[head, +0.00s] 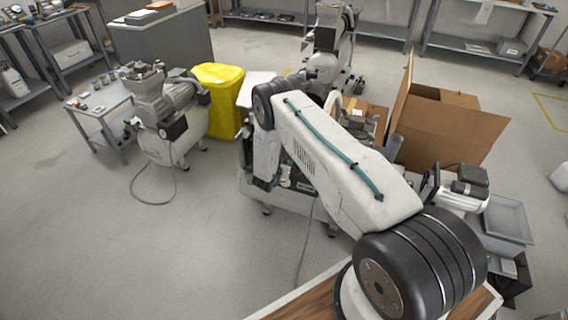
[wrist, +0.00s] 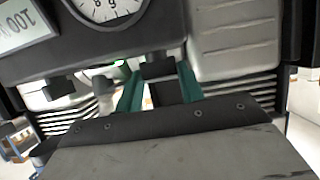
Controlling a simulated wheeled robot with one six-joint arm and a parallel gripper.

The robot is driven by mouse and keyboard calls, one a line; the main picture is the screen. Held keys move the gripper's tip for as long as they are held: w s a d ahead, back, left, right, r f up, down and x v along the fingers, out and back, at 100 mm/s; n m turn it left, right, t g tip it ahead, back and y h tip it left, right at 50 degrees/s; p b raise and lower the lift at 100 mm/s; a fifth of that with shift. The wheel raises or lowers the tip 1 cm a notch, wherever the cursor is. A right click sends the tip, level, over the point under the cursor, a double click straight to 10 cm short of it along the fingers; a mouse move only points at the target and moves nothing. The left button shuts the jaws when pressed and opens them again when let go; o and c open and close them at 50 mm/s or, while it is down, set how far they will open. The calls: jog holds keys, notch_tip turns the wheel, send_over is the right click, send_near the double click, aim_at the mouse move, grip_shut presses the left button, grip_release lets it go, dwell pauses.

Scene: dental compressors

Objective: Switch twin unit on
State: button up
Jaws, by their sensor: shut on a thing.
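The twin unit (head: 285,201) stands mid-floor in the head view, largely hidden behind my arm. A black switch knob (wrist: 157,66) sticks down from the panel. My gripper (wrist: 159,85) has its teal fingers on either side of this knob and is shut on it. In the head view the fingertips are too small to make out.
An open cardboard box (head: 450,125) and a grey crate (head: 508,220) are at right. The floor at lower left is clear apart from a cable (head: 150,202).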

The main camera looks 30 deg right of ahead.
jog(key=shift+d, duration=0.1)
jog(key=o, duration=1)
jog(key=shift+s+a+r, duration=0.2)
jog(key=shift+a, duration=0.15)
jog(key=v, duration=0.7)
jog(key=shift+s, duration=0.1)
